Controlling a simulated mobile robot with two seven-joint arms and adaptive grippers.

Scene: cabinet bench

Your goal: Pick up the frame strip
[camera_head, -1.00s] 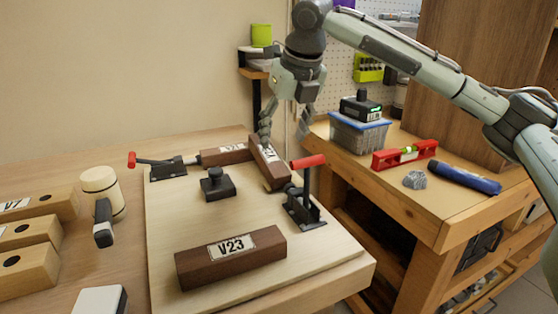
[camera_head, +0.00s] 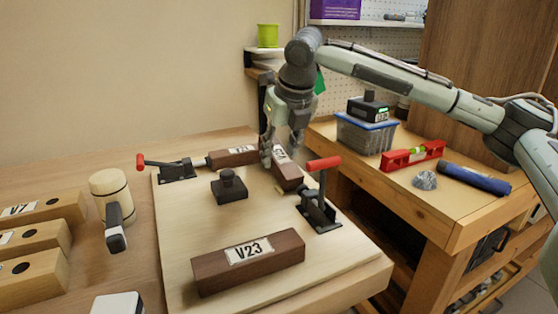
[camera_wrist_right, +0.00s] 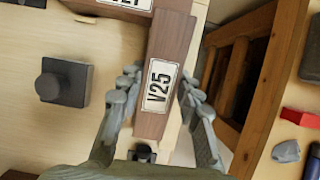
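A dark brown frame strip labelled V25 (camera_wrist_right: 166,75) lies on the light wooden board (camera_head: 300,258). Its near end (camera_head: 289,179) shows in the head view; my right gripper partly covers the rest. My right gripper (camera_head: 281,155) is over this strip, pointing down. In the right wrist view its fingers (camera_wrist_right: 160,82) are apart, one on each side of the strip; I cannot tell whether they touch it. Another brown strip (camera_head: 234,157) meets its far end at a corner. A loose strip labelled V23 (camera_head: 248,263) lies at the front of the board. My left gripper is not in view.
Red-handled toggle clamps stand left (camera_head: 178,169) and right (camera_head: 320,205) on the board, close to the strips. A black knobbed block (camera_head: 229,187) sits between them. A mallet (camera_head: 110,195) and wooden blocks (camera_head: 35,240) are at the left. A side bench (camera_head: 455,215) holds tools.

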